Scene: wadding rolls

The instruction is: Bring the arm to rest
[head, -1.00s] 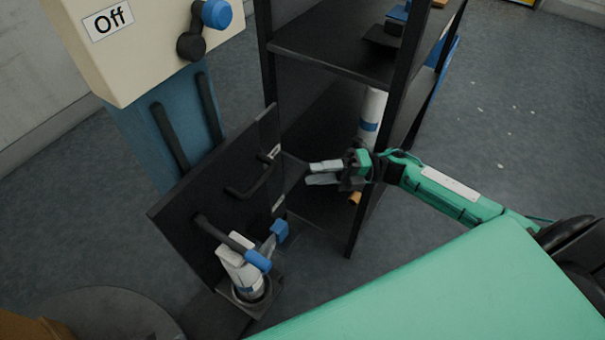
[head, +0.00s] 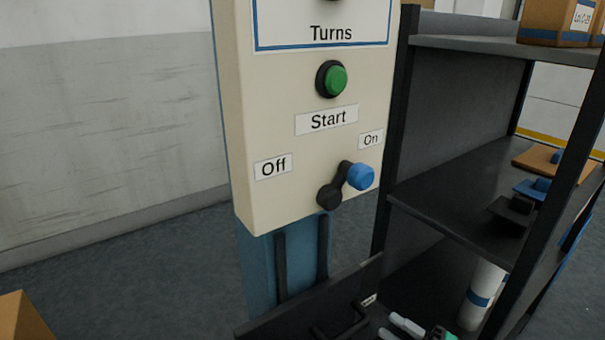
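My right gripper (head: 388,324) shows at the bottom edge of the head view. Its two pale fingers point left and stand apart, with nothing visible between them. Its green and dark body is mostly cut off by the picture edge. It is beside the dark panel with a black handle (head: 345,322), to the left of a white roll with a blue band (head: 484,293). My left gripper is not in view.
A cream control box (head: 290,110) on a blue post has a green Start button (head: 335,79) and a blue-knobbed lever (head: 361,177) turned toward On. A dark shelf rack (head: 470,190) stands right, with cartons on top. Open floor lies left.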

